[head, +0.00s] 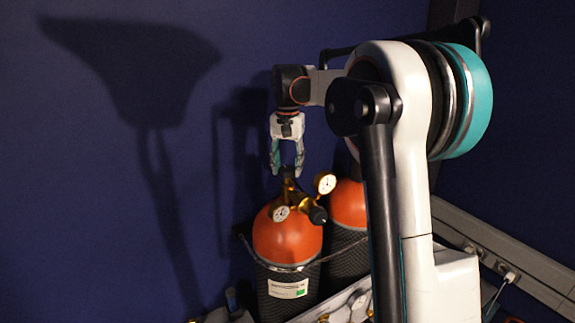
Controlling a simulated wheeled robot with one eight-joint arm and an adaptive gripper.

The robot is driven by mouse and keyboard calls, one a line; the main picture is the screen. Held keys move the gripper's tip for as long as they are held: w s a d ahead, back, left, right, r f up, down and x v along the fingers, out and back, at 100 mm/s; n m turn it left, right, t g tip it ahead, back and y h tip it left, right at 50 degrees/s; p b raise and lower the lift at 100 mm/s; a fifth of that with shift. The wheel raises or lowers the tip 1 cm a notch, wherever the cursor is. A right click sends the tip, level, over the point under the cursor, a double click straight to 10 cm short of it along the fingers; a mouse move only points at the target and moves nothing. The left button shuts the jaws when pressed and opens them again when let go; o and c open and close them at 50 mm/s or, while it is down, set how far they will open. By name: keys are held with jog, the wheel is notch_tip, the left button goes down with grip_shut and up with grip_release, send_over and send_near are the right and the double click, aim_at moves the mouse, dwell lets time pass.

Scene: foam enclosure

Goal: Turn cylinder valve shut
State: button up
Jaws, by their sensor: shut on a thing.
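The near gas cylinder (287,238) stands upright, with an orange shoulder, a dark textured body and a white label. A brass regulator (303,203) with two white gauges sits at its top. The dark valve knob (287,172) is at the top of the cylinder, partly hidden by my gripper. My gripper (287,171) points straight down from above, its two fingers on either side of the valve knob and shut on it. The exact finger contact is small and hard to see.
A second orange-topped cylinder (348,205) stands just behind and right, partly hidden by my arm. A grey rail with sockets (500,258) runs along the right wall. The blue wall (90,180) leaves free room at left.

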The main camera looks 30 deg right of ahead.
aim_at(288, 169)
jog(key=o, duration=1.1)
jog(key=shift+d, duration=0.1)
jog(key=shift+c, duration=0.2)
notch_tip(288, 169, up, 12)
jog(key=shift+f, duration=0.1)
